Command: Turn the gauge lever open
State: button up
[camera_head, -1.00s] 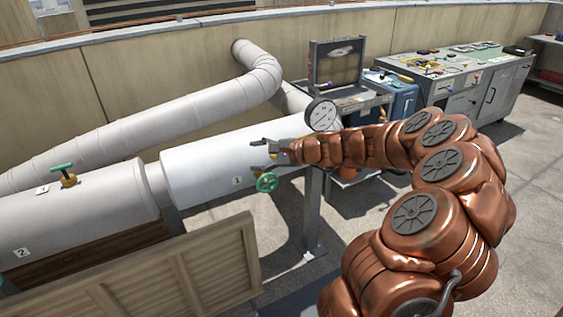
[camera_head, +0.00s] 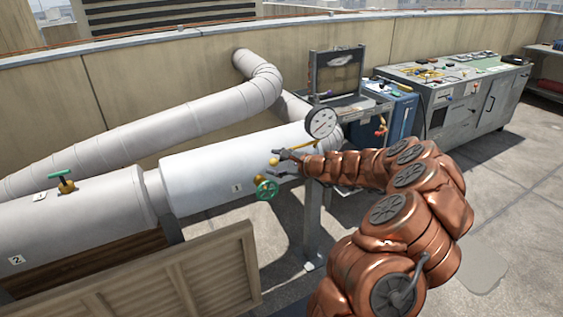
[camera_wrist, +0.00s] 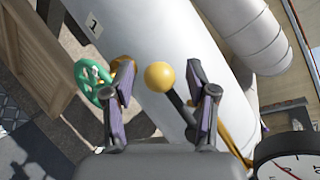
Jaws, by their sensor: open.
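The gauge lever is a dark arm ending in a yellow ball knob (camera_head: 274,162), beside the white pipe. In the wrist view the knob (camera_wrist: 160,76) lies between the two finger lines, with a gap to each side. My gripper (camera_head: 285,154) is open and close to the knob; its spread fingers (camera_wrist: 161,72) hold nothing. The round white gauge (camera_head: 321,121) stands above the pipe on a yellow stem, and its dial (camera_wrist: 293,165) is partly cut off in the wrist view. The lever's pivot is not clearly visible.
A green handwheel (camera_head: 267,188) sits just below the knob, near the label "1". Another green-handled valve (camera_head: 62,182) is on the pipe at left. A wooden louvred panel (camera_head: 150,275) stands in front. A tool bench (camera_head: 455,85) is at the back right.

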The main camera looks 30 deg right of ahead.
jog(key=shift+w+a, duration=0.15)
jog(key=shift+w, duration=0.2)
grip_shut()
dwell(0.4)
